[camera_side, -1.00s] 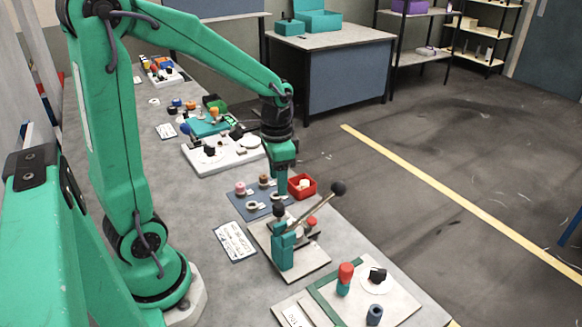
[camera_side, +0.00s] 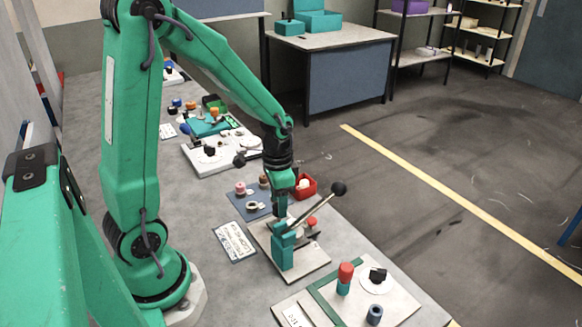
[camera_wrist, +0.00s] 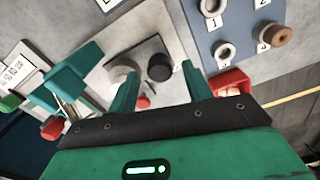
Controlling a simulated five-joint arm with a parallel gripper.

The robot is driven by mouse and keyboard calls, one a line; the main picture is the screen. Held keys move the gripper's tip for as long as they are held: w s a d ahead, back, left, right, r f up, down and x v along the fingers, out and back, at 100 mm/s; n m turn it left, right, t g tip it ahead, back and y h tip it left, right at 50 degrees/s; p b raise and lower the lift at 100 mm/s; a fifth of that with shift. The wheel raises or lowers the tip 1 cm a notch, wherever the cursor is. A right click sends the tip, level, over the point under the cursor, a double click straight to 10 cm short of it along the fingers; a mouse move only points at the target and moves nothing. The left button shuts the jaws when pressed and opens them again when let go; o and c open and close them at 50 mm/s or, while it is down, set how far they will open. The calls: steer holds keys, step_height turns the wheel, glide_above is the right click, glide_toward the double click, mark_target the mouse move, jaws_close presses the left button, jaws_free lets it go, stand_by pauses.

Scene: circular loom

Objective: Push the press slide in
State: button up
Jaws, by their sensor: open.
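The press stands on a pale plate (camera_side: 316,268) in the side view. It has a teal body (camera_side: 286,256), a slanting lever with a black ball (camera_side: 339,188), and a small red part (camera_side: 311,222) beside it. My gripper (camera_side: 281,212) points down at the press's back-left side and hides part of it. In the wrist view, my gripper (camera_wrist: 161,92) has its fingers apart, with nothing held. A black knob (camera_wrist: 160,67) and a grey round part (camera_wrist: 124,72) lie ahead of the fingers on the plate. I cannot tell from these views whether a finger touches the press.
A blue-grey mat (camera_wrist: 205,43) with numbered rings and a red bin (camera_side: 308,184) stand close behind the press. A red-topped teal post (camera_side: 345,278) and a dark blue cylinder (camera_side: 375,314) stand in front. A label card (camera_side: 236,241) lies to the left.

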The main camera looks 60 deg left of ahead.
steer(key=shift+f, duration=0.45)
jaws_close()
steer(key=shift+d, duration=2.4)
jaws_free()
